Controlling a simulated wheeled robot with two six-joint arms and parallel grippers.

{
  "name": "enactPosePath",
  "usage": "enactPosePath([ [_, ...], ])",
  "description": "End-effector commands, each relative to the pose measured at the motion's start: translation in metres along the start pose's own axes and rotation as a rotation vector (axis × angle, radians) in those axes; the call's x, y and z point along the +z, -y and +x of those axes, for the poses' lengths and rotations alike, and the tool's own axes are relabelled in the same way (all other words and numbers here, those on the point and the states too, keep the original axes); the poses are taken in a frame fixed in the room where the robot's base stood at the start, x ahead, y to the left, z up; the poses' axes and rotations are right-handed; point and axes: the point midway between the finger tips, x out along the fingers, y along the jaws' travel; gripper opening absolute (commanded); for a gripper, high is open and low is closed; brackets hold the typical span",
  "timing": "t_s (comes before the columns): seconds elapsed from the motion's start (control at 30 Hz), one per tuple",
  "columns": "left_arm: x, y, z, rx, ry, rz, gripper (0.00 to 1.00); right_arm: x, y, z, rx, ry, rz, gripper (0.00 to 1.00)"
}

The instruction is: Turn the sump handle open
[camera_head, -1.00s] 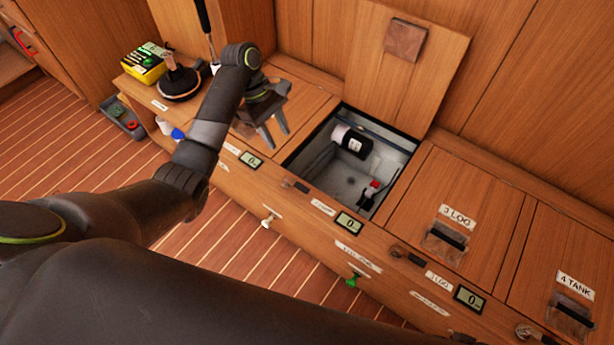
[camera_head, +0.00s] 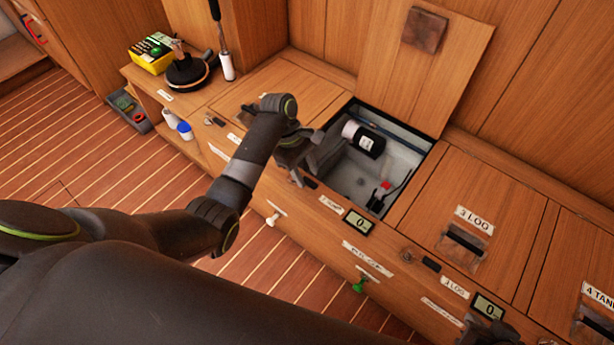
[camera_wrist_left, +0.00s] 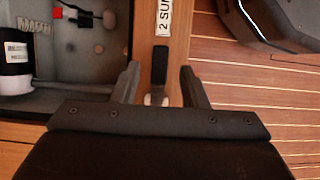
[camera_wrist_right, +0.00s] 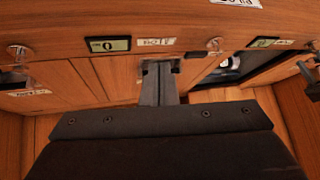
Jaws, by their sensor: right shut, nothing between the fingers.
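The sump handle (camera_wrist_left: 160,60) is a short dark lever with a pale metal pivot, mounted on the wooden front beside the "2 SUMP" label (camera_wrist_left: 163,17). In the head view the handle (camera_head: 310,183) shows as a small dark bar by the open bay. My left gripper (camera_wrist_left: 160,72) is open, with one finger on each side of the handle and gaps visible between them. In the head view the left gripper (camera_head: 306,172) is over the bay's front left corner. My right gripper (camera_wrist_right: 160,80) is shut and empty, pointing at a wooden front.
The open bay (camera_head: 350,185) holds a black-and-white cylinder (camera_head: 363,139) and a red-topped part (camera_head: 386,185). Its raised lid (camera_head: 425,70) leans at the back. A small display (camera_head: 358,222) and a green knob (camera_head: 359,285) are on the front.

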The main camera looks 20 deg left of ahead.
Motion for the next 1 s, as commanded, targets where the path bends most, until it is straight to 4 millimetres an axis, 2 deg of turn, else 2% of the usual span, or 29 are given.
enactPosePath([
  [0.1,0.0,0.0,0.007,-0.001,0.0,-0.001,0.4,-0.018,-0.002,0.002,0.012,-0.09,-0.011,0.0],
  [0.3,0.0,0.0,0.013,0.0,-0.001,0.0,0.4,-0.037,-0.004,0.001,0.025,-0.185,-0.022,0.0],
  [0.7,0.0,0.0,0.014,0.0,-0.001,0.0,0.39,-0.043,-0.004,0.001,0.028,-0.213,-0.026,0.0],
  [1.0,0.0,0.0,0.014,0.0,-0.001,0.0,0.0,-0.043,-0.004,0.0,0.028,-0.213,-0.026,0.0],
])
